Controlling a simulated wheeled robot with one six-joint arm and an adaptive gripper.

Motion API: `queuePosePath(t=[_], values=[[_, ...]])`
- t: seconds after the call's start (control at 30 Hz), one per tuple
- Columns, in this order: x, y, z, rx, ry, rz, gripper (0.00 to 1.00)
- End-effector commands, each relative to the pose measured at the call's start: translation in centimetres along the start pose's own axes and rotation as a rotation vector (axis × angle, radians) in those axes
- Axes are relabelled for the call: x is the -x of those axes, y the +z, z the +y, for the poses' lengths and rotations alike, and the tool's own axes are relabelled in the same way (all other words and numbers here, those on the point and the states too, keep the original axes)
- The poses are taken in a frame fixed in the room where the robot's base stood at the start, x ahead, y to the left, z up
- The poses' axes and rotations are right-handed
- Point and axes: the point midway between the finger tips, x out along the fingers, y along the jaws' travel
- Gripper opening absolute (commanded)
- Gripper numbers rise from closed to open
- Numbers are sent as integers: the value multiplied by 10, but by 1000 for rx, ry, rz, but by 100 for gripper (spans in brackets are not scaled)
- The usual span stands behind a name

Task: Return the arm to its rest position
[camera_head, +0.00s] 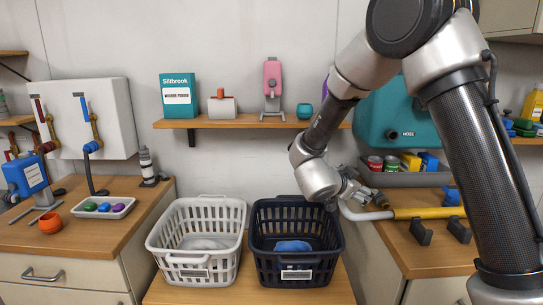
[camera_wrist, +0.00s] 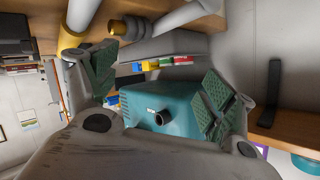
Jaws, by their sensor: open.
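My gripper (camera_head: 366,196) hangs in the air in front of the right counter, up and to the right of the dark basket, pointing right. In the wrist view my gripper (camera_wrist: 155,85) has its two green-padded fingers spread wide with nothing between them. A teal tank (camera_wrist: 175,110) shows beyond the fingers, and in the head view it stands against the wall (camera_head: 385,115), partly behind my arm. How far the fingertips are from the yellow-sleeved pipe (camera_head: 430,212) cannot be told.
A white basket (camera_head: 160,240) and a dark basket (camera_head: 262,262) with a blue item (camera_head: 293,246) stand below. A wall shelf (camera_head: 245,123) holds a teal box (camera_head: 178,95) and a pink device (camera_head: 272,82). A grey tray (camera_head: 415,180) with cans lies behind my gripper.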

Motion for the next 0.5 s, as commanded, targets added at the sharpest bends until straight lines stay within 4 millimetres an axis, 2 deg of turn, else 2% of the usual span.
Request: queuePosePath(t=[0.03,0.13,0.2,0.27,0.37,0.47,0.5], values=[[-1,-15,-13,-22,-70,-47,83],[6,-43,-42,-31,-258,-179,83],[21,-66,-56,-5,-404,-283,83],[40,-82,-59,44,-516,-369,83],[78,-105,-42,168,-659,-502,83],[114,-121,2,340,-736,-618,83],[127,-127,26,417,-744,-660,83]])
